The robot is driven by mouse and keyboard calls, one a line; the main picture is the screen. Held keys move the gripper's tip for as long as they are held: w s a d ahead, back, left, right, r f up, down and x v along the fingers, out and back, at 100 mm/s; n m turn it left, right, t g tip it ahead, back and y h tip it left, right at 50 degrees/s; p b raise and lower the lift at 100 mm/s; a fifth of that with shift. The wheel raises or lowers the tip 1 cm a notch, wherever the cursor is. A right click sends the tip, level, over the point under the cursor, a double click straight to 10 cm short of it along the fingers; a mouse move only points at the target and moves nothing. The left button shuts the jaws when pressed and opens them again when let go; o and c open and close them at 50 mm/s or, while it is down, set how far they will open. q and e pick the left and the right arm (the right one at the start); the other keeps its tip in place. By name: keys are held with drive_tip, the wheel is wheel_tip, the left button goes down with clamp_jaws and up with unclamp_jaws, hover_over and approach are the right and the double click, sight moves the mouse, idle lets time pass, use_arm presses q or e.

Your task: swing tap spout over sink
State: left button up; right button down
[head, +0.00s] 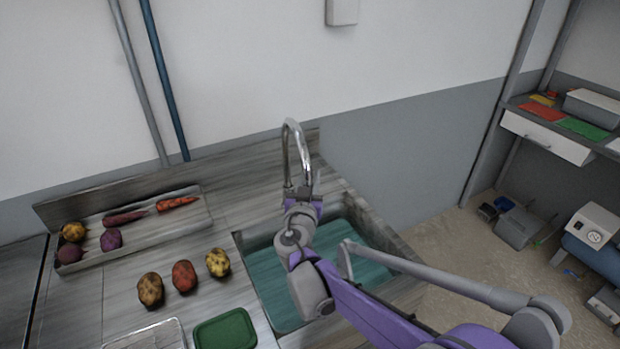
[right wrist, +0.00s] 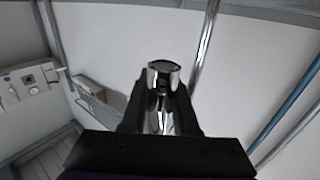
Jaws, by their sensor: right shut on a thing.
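The chrome tap spout (head: 297,140) rises at the back of the sink and arches over in the head view. The sink (head: 270,275) is a teal basin set in the grey wood-grain counter. My right gripper (head: 303,194) is up at the tap, and its arm passes over the sink and covers part of it. In the right wrist view, my right gripper's dark fingers (right wrist: 161,110) are shut on a chrome part of the tap (right wrist: 164,75). Exactly which part is gripped is hidden in the head view. My left gripper is not in view.
Several potatoes lie on the counter left of the sink, among them a red one (head: 184,276). A tray (head: 205,215) with vegetables, a green container (head: 225,330) and a wire rack (head: 150,338) stand nearby. A shelf (head: 545,140) stands at the right.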

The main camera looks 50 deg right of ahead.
drive_tip(key=shift+w+r, duration=0.1)
drive_tip(key=shift+w, duration=0.05)
drive_tip(key=c, duration=0.9)
unclamp_jaws()
drive_tip(key=shift+c, duration=0.2)
drive_tip(key=shift+o, duration=1.3)
drive_tip(key=shift+a, duration=0.1)
drive_tip(key=v, duration=1)
drive_tip(key=shift+s+a+p, duration=0.2)
drive_tip(key=shift+s+p, duration=0.1)
